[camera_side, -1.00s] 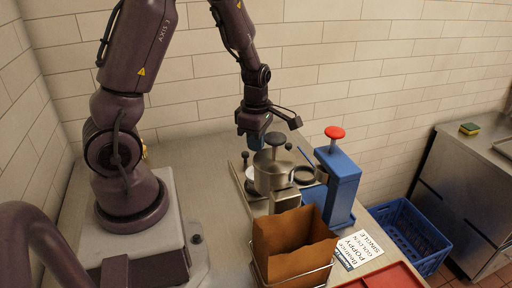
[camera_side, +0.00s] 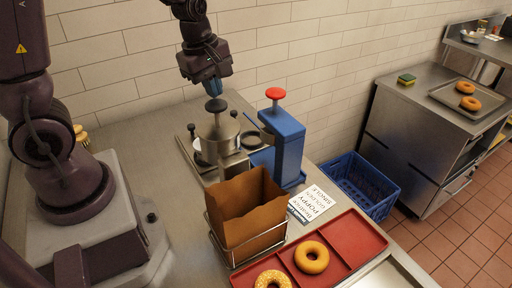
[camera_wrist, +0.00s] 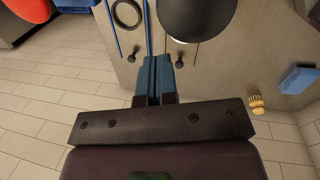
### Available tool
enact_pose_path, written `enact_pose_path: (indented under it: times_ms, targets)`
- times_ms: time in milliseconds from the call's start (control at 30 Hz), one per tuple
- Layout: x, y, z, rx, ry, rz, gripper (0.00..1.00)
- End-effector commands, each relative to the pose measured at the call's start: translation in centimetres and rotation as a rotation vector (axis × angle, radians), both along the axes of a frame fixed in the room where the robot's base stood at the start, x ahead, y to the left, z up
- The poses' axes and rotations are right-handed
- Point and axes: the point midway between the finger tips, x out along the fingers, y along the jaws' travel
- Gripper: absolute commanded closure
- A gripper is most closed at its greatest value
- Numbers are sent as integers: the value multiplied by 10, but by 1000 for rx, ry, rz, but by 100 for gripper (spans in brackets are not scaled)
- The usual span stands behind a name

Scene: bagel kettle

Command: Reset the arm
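My gripper (camera_side: 213,90) hangs fingers-down just above or behind the black knob (camera_side: 215,104) of the steel kettle (camera_side: 218,132) in the side view. Whether it touches the knob cannot be told there. In the wrist view, the two blue fingers of my gripper (camera_wrist: 155,62) lie side by side, shut, with nothing visible between them. A dark round knob (camera_wrist: 197,14) shows beyond them, apart from the fingertips. My arm is bent over the steel counter.
A blue press with a red knob (camera_side: 275,94) stands right of the kettle. A brown paper bag (camera_side: 245,215) in a wire holder and a red tray (camera_side: 350,245) with bagels (camera_side: 311,257) are in front. A blue crate (camera_side: 362,185) is beyond the counter edge.

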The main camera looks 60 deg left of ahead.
Motion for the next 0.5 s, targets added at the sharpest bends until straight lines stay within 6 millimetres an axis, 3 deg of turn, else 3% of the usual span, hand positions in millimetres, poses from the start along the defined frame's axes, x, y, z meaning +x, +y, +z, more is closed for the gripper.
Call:
enact_pose_path:
  times_ms: [33,200,333,500]
  targets:
    - [1,-15,20,32,-52,-168,100]
    - [-21,-52,71,158,-157,-685,100]
    - [-53,-75,101,291,-211,-1074,100]
    - [-88,-92,121,467,-237,-1456,100]
